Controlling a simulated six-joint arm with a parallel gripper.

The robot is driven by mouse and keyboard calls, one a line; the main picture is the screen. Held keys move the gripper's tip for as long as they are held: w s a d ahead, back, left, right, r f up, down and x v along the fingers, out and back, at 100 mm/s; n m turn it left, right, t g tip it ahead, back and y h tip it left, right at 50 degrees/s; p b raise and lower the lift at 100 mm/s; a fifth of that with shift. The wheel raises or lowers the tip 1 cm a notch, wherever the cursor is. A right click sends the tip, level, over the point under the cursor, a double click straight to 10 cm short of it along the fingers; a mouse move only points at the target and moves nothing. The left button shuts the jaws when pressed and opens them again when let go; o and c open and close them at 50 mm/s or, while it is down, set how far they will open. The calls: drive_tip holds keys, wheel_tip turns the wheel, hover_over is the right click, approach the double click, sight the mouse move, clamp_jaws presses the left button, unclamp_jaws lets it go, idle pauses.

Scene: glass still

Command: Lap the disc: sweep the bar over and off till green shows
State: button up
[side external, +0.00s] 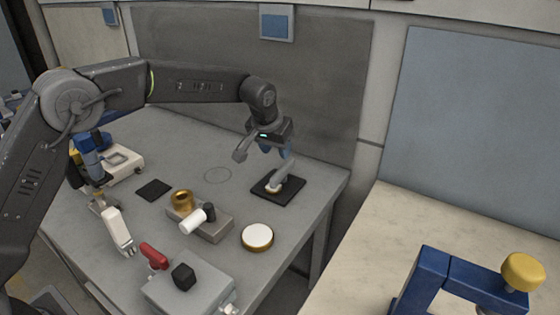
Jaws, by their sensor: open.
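My gripper (266,154) is open, at the end of my arm over the back right part of the grey bench. Its fingers are spread, and no held object shows between them. Below it lies a black square pad (294,193). A pale, tilted piece (281,185) with a small brownish base stands on the pad, just under the right finger; I cannot tell whether they touch. A round disc (257,235) with a white top and gold-brown rim lies on the bench, nearer the camera. A white cylinder with a dark end (192,221) rests against a grey block (213,228). No green shows on the disc.
A brass ring-like cup (182,199) sits at the block's left end. A smaller black pad (154,189), a white-handled tool (117,229), a red-handled item (153,255) and a grey box with a black knob (183,277) stand leftward. A blue clamp (435,275) is at right.

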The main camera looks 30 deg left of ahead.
drive_tip(key=shift+v, duration=2.15)
drive_tip(key=s+a+r, duration=0.3)
drive_tip(key=s+r, duration=0.2)
drive_tip(key=s, duration=0.5)
drive_tip(key=s+a+r, duration=0.2)
drive_tip(key=s+r, duration=0.3)
drive_tip(key=s, duration=0.5)
drive_tip(key=s+a+f, duration=0.1)
drive_tip(key=s+f, duration=0.2)
drive_tip(key=s, duration=0.5)
drive_tip(key=s+a+f+t, duration=0.1)
drive_tip(key=s+f, duration=0.1)
drive_tip(key=s, duration=0.7)
drive_tip(key=shift+s+a+f+m, duration=0.2)
drive_tip(key=shift+s+f+m, duration=0.05)
drive_tip(key=shift+f+m, duration=0.15)
